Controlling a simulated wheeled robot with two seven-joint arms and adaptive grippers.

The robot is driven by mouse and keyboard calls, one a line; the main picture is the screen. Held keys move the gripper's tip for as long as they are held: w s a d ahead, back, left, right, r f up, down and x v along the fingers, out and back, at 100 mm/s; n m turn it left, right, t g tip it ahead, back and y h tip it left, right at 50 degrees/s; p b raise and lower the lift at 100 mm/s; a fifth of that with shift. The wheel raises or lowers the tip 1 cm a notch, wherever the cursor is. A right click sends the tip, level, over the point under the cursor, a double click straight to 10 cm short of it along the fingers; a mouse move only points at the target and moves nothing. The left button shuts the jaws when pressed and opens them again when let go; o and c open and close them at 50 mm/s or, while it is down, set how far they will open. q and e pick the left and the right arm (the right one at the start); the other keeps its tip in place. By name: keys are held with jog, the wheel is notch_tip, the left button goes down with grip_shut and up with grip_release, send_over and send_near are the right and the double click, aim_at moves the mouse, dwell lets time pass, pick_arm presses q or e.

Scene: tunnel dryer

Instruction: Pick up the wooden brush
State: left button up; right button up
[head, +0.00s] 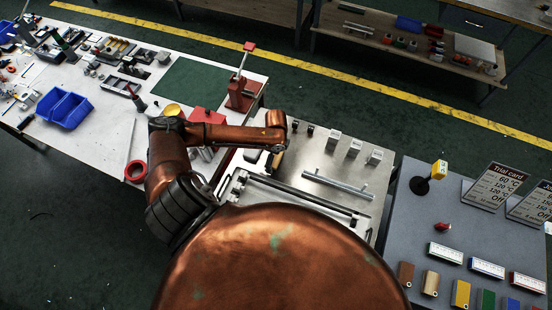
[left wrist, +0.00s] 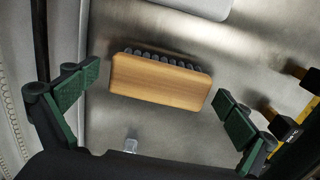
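The wooden brush (left wrist: 160,82) lies on a bare metal surface in the left wrist view, with a smooth pale-wood back and a row of dark bristle tufts along its far edge. My left gripper (left wrist: 158,98) is open, its green-padded fingers spread wide to either side of the brush with a gap at each end. Nothing is between the pads in contact. In the head view the left gripper (head: 272,152) hangs over the metal table, and my arm largely hides the area under it. My right gripper is not in view.
The metal table (head: 318,160) carries a long bar handle (head: 338,182) and several small grey blocks (head: 355,148). Yellow-and-black items (left wrist: 290,128) lie close to the right finger. A grey table (head: 405,235) stands right; a white workbench (head: 105,115) with a blue bin (head: 65,108) stands left.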

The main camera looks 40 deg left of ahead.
aim_at(276, 157)
pick_arm(q)
jog(key=c, duration=1.2)
jog(key=shift+r, duration=0.1)
jog(key=shift+a+r, duration=0.1)
jog(key=shift+r, duration=0.4)
notch_tip(276, 157, up, 2)
jog(key=shift+r, duration=0.25)
jog(key=s+d+r, duration=0.6)
jog(key=d, duration=0.1)
jog(key=s+d+r, duration=0.3)
jog(key=shift+s+d+r+p, duration=0.2)
jog(key=shift+d+p, duration=0.1)
jog(key=shift+p, duration=0.1)
